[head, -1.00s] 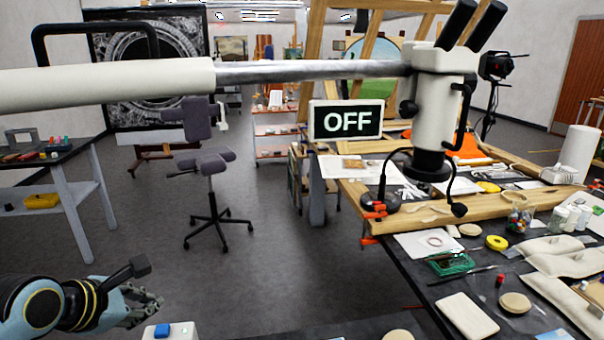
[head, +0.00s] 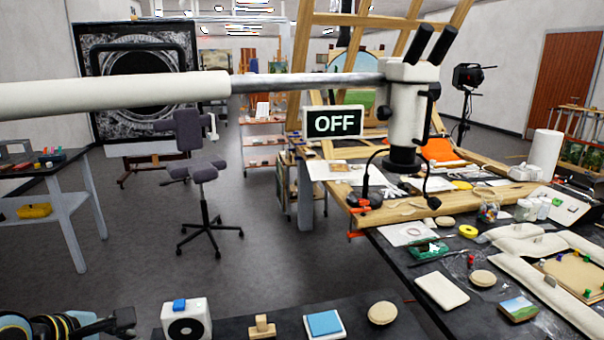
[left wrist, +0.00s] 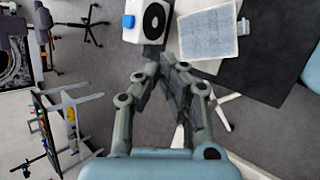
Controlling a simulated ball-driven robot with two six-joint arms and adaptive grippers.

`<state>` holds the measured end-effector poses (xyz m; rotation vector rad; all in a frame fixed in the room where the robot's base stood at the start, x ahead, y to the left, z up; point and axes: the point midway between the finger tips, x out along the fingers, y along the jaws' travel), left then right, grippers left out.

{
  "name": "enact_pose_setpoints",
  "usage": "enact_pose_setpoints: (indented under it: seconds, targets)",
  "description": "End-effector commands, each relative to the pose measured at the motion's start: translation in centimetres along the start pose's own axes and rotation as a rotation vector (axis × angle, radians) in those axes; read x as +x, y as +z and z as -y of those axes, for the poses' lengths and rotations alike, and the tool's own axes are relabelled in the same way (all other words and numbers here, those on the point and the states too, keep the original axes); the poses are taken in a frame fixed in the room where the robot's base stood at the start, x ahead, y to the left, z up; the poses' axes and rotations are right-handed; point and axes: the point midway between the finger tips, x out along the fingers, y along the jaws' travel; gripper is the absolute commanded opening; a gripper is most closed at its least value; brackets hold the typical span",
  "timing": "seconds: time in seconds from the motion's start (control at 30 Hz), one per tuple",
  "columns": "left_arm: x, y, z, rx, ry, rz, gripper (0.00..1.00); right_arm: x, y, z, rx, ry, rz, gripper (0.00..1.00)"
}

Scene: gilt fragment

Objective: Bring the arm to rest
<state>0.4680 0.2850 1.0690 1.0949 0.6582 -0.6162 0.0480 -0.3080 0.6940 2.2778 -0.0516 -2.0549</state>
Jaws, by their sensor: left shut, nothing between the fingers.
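A white box with a blue button and a black round face (head: 187,318) stands on the near table edge. It also shows just beyond the fingertips in the left wrist view (left wrist: 146,20); whether they touch cannot be told. My right gripper is in neither view.
A microscope (head: 405,110) on a long horizontal boom crosses the head view. The dark table (head: 400,270) holds a blue pad (head: 325,323), a round beige pad (head: 382,313) and a wooden block (head: 262,327). A swivel stool (head: 203,172) stands on the open floor at left.

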Motion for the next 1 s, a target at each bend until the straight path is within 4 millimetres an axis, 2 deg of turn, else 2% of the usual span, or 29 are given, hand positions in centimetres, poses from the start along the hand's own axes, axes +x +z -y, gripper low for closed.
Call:
enact_pose_setpoints:
  seconds: [0.17,0.37,0.6,0.8,1.0]
  targets:
    - [-1.6,0.3,2.3,0.239,-0.048,-0.021,0.0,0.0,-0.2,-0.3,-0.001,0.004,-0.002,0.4]
    - [-4.7,0.4,5.6,0.631,-0.134,-0.041,0.0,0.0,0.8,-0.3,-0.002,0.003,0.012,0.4]
    - [-10.6,0.0,10.2,1.266,-0.299,-0.023,0.0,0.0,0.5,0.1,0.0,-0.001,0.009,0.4]
    - [-14.6,-0.4,12.5,1.63,-0.411,0.026,0.0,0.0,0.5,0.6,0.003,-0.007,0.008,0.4]
    - [-18.0,-0.9,14.1,1.906,-0.506,0.093,0.0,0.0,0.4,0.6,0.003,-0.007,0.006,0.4]
